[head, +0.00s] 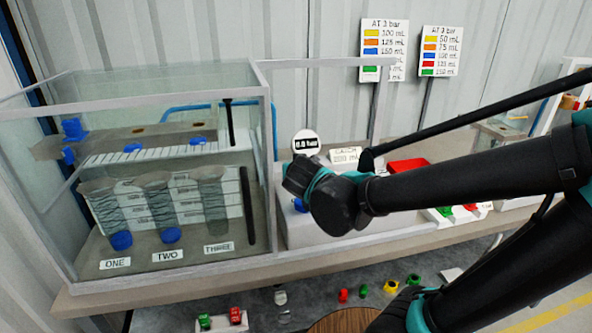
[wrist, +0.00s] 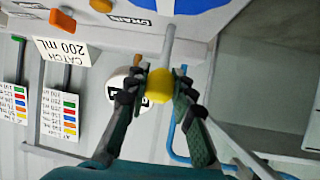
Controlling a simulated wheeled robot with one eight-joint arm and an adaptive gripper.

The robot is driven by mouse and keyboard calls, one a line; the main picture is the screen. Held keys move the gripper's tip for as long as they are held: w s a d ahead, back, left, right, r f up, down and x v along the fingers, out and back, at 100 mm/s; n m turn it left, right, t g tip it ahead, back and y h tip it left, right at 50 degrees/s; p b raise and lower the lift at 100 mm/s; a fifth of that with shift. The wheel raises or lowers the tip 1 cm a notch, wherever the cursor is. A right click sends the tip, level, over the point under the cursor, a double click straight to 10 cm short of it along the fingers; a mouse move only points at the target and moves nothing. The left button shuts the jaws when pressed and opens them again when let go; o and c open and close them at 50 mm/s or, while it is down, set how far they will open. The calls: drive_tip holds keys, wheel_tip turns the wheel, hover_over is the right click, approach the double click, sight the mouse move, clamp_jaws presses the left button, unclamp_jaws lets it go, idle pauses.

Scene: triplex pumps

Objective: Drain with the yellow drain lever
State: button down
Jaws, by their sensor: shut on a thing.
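The yellow drain lever knob (wrist: 160,85) sits between the fingers of my gripper (wrist: 158,88) in the wrist view. The fingers touch it from both sides, and its grey stem (wrist: 168,45) runs up to the panel near a DRAIN label (wrist: 130,19). My gripper is shut on the knob. In the head view my gripper (head: 302,178) is in front of the pump panel, and the lever is hidden behind it. A round white gauge (head: 306,142) stands behind the gripper; its reading is too small to tell.
A glass tank (head: 160,75) with three cylinders marked ONE, TWO and THREE stands at left. A CATCH 200 mL sign (head: 345,156) and a red block (head: 408,166) are beside my gripper. Orange knobs (wrist: 62,20) are near the lever. Coloured small parts lie below the bench.

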drive_tip(key=c, duration=1.5)
unclamp_jaws()
drive_tip(key=shift+s, duration=0.1)
drive_tip(key=shift+c, duration=0.2)
drive_tip(key=shift+v, duration=6)
